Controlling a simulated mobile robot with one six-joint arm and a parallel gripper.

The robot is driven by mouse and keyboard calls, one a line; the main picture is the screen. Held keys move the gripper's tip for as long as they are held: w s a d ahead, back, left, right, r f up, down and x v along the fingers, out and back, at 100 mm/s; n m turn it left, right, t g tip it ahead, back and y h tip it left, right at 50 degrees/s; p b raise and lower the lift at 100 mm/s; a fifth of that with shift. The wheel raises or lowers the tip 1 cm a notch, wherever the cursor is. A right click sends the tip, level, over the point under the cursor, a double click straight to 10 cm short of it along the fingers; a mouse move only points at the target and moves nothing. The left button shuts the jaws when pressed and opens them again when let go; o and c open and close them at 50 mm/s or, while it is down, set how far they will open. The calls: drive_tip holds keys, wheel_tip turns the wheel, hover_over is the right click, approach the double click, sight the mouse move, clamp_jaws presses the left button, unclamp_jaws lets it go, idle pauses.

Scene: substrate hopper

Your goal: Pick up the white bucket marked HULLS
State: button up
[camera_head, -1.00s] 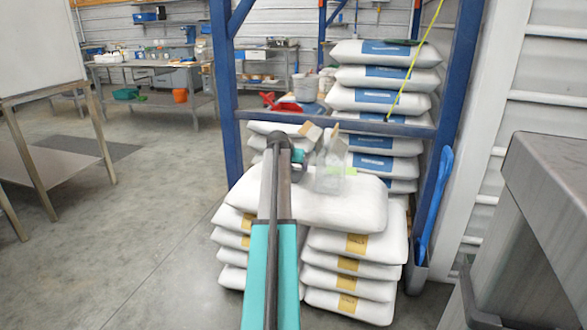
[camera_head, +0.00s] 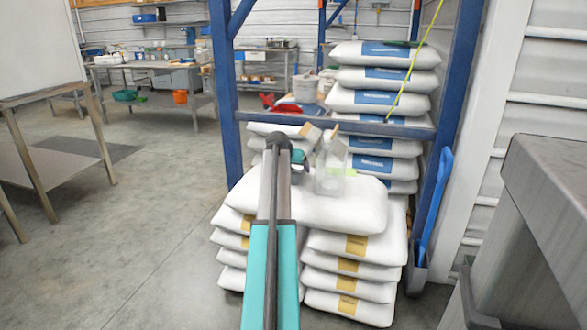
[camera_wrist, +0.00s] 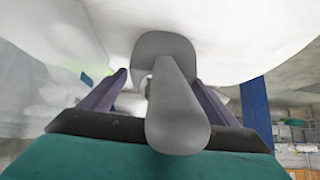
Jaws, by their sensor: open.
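A pale bucket (camera_head: 305,88) stands upright behind the blue rack in the head view; no HULLS lettering is readable, so I cannot tell whether it is the one named. My gripper (camera_wrist: 158,98) is open in the wrist view, with one purple-grey finger on each side. A grey rounded shape lies between the fingers and partly blocks the view; I cannot tell what it is. A large white surface fills the top of that view. In the head view my arm reaches over the front sacks, and its end is far short of the pale bucket.
White sacks (camera_head: 340,205) are stacked in front of the rack (camera_head: 223,90), with blue-labelled sacks (camera_head: 385,77) behind. A clear object (camera_head: 331,172) shows above the front sacks. A blue shovel (camera_head: 433,210) stands at right, near a grey surface (camera_head: 555,190). Floor at left is open.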

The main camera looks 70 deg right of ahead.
drive_tip(key=p+v, duration=0.2)
drive_tip(key=v, duration=0.9)
drive_tip(key=shift+a+r+p, duration=0.1)
drive_tip(key=shift+r+p, duration=0.05)
drive_tip(key=shift+p, duration=0.2)
